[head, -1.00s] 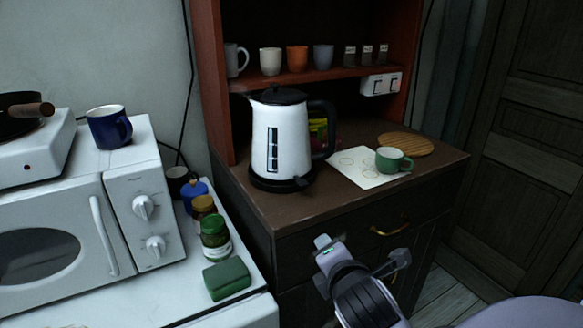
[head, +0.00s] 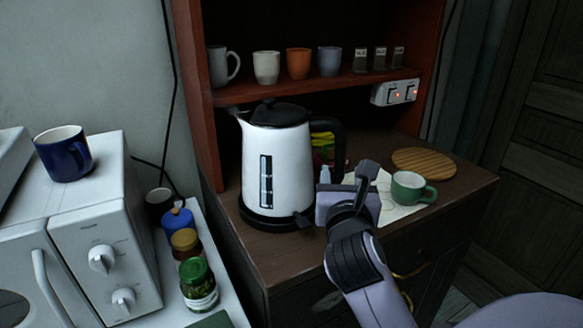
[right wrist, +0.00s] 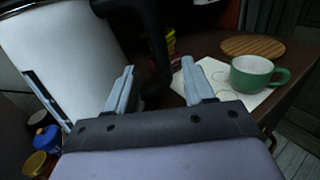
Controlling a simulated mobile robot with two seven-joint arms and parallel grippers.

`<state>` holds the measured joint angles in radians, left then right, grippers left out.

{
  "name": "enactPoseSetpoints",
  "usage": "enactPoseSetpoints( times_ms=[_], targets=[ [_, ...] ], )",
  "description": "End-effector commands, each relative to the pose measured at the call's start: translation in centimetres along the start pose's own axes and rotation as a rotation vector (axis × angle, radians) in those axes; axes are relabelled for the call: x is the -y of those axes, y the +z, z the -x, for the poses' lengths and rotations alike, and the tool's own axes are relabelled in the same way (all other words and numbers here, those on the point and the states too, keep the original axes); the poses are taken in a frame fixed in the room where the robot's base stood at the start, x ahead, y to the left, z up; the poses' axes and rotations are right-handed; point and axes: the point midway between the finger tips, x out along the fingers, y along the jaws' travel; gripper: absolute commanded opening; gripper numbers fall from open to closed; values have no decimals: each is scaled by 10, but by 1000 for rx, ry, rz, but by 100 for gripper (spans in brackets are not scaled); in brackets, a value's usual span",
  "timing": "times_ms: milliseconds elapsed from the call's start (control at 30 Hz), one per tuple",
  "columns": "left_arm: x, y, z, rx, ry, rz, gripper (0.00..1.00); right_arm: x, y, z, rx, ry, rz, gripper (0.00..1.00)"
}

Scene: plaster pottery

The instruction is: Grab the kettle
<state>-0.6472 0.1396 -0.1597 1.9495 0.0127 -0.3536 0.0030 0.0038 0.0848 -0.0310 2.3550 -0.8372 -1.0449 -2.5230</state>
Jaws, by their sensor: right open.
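The white kettle (head: 277,168) with black lid, handle and base stands upright on the brown cabinet top. Its black handle (head: 335,145) is on its right side. My right gripper (head: 345,180) is open and empty, just right of the kettle's lower body and in front of the handle. In the right wrist view the kettle (right wrist: 62,58) fills the left, and the handle (right wrist: 157,45) hangs beyond the two open fingers (right wrist: 160,88). The handle is not gripped. My left gripper is not in view.
A green mug (head: 410,188) stands on a white paper (head: 392,213) to the right, near a round wooden board (head: 424,162). A shelf (head: 300,84) with cups is above. Jars (head: 198,284) and a microwave (head: 85,230) are at left.

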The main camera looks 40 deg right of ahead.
Motion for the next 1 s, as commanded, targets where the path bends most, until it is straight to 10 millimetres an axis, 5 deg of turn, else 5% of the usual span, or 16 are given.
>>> enactPoseSetpoints(
  times_ms=[600,900,1000],
  targets=[
    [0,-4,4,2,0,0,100,1,-4,-67,1,0,1,53],
    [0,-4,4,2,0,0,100,1,-5,-71,0,0,0,53],
    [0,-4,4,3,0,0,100,1,-5,-70,0,0,0,20]
  ],
)
